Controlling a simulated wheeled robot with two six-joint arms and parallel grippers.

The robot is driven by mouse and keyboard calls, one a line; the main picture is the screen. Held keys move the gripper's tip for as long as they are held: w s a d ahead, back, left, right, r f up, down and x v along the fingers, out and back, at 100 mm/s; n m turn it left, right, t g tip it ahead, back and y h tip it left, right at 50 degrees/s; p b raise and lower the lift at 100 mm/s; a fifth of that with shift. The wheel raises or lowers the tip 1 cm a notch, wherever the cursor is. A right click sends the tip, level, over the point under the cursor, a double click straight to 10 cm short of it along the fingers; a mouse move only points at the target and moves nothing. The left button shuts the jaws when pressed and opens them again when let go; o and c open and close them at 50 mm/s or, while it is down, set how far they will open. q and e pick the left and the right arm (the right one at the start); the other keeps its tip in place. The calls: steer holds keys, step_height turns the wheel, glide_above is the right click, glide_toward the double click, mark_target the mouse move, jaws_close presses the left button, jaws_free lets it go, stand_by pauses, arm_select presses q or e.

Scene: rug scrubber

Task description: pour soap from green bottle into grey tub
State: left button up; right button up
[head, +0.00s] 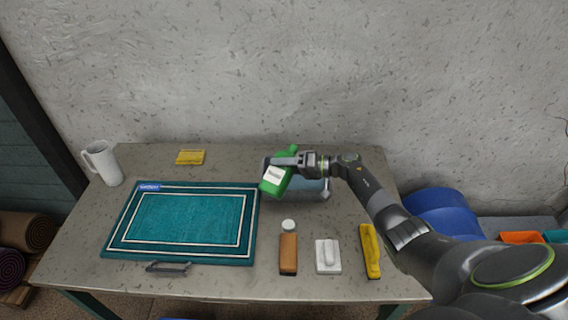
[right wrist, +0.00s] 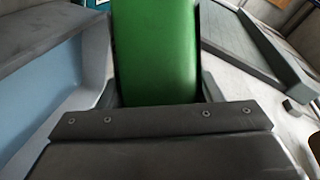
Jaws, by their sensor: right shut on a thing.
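The green bottle (head: 272,184) with a white label is held by my right gripper (head: 284,161). The bottle is tilted, with its narrow end up to the right and its broad end down to the left. In the right wrist view the bottle (right wrist: 155,50) fills the space between the jaws. The grey tub (head: 308,187) stands on the table behind and below the gripper, partly hidden by it and the bottle. A blue-grey surface at the left of the right wrist view (right wrist: 50,100) looks like the tub. I cannot see any soap flowing. My left gripper is not in view.
A teal rug (head: 185,222) lies on the table (head: 200,287). An orange-brown bottle (head: 288,254), a white brush (head: 328,256) and a yellow tool (head: 370,250) lie near the front. A yellow sponge (head: 190,157) and white mug (head: 103,163) are at the back left.

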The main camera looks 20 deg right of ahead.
steer(key=shift+f, duration=0.1)
steer(key=shift+a+m, duration=0.1)
steer(key=shift+m, duration=0.2)
steer(key=shift+f, duration=0.15)
steer(key=shift+f+m+y, duration=0.2)
steer(key=shift+m+y, duration=0.1)
steer(key=shift+m, duration=0.1)
stand_by(0.4)
